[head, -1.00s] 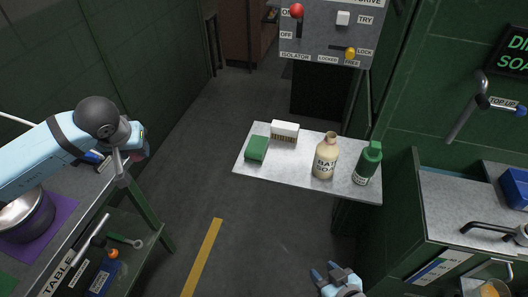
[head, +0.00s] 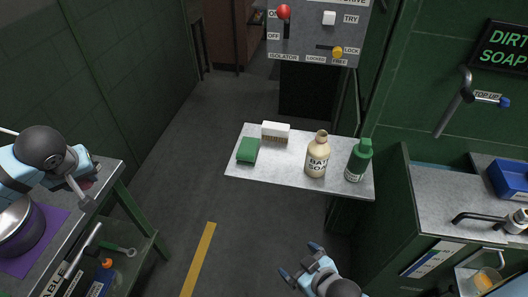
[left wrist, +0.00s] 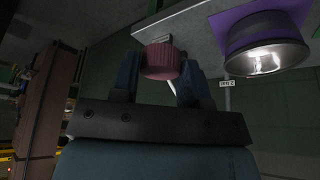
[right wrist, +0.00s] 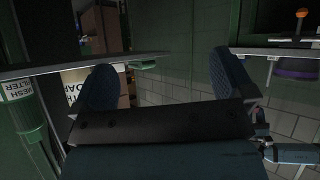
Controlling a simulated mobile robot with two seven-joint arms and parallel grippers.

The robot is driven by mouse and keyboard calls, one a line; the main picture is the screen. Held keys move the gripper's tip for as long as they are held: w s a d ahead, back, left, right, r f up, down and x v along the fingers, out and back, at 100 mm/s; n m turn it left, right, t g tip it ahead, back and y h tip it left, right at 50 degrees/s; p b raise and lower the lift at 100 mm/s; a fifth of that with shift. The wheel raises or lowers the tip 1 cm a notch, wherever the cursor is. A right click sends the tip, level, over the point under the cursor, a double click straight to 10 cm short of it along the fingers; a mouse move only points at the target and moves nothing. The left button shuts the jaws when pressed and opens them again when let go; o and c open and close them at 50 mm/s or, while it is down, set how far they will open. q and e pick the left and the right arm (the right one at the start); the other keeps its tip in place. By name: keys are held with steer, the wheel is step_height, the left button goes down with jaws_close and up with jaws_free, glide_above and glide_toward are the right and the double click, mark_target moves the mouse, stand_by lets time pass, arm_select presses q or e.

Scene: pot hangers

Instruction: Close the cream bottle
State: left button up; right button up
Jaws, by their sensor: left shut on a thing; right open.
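The cream bottle (head: 317,160) stands upright on the grey shelf (head: 250,174), its neck showing no separate cap. A green bottle (head: 359,161) with a green top stands just right of it. My left gripper (head: 82,191) is at the left, by the edge of the workbench, far from the cream bottle. In the left wrist view it is shut on a dull red ribbed cap (left wrist: 162,61), held between its fingers. My right gripper (head: 300,260) is open and empty, in front of and below the shelf. Its spread fingers also show in the right wrist view (right wrist: 165,76).
A green sponge (head: 247,150) and a white brush (head: 276,132) are on the shelf's left part. A pot (head: 22,228) sits on a purple mat on the left workbench. A switch panel (head: 313,45) stands behind the shelf. The floor between is clear.

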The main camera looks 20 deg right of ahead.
arm_select(q)
steer(key=n+y, duration=0.1)
steer(key=n, duration=0.1)
steer(key=a+n+g, duration=0.1)
steer(key=n, duration=0.2)
steer(key=f+n+y, duration=0.1)
steer(key=n, duration=0.2)
steer(key=shift+w+a+g+y, duration=0.15)
steer(key=shift+a+g+y, duration=0.15)
steer(key=shift+a+g, duration=0.1)
arm_select(e)
steer(key=w+d+n+h, duration=0.2)
steer(key=w+n, duration=0.1)
steer(key=n, duration=0.1)
arm_select(q)
steer(key=a+f+m+h+b, duration=0.2)
steer(key=a+m+h, duration=0.6)
steer(key=m, duration=1.6)
steer(key=shift+w+a+f+g, duration=0.2)
steer(key=shift+a+f+g, duration=0.15)
steer(key=shift+a, duration=0.7)
arm_select(e)
steer(key=n+t+h, duration=0.6)
steer(key=n+h, duration=0.2)
steer(key=n, duration=1.5)
glide_toward(317, 164)
steer(key=shift+w+d+r, duration=0.1)
steer(key=shift+w+r, duration=0.15)
steer(key=shift+w, duration=0.45)
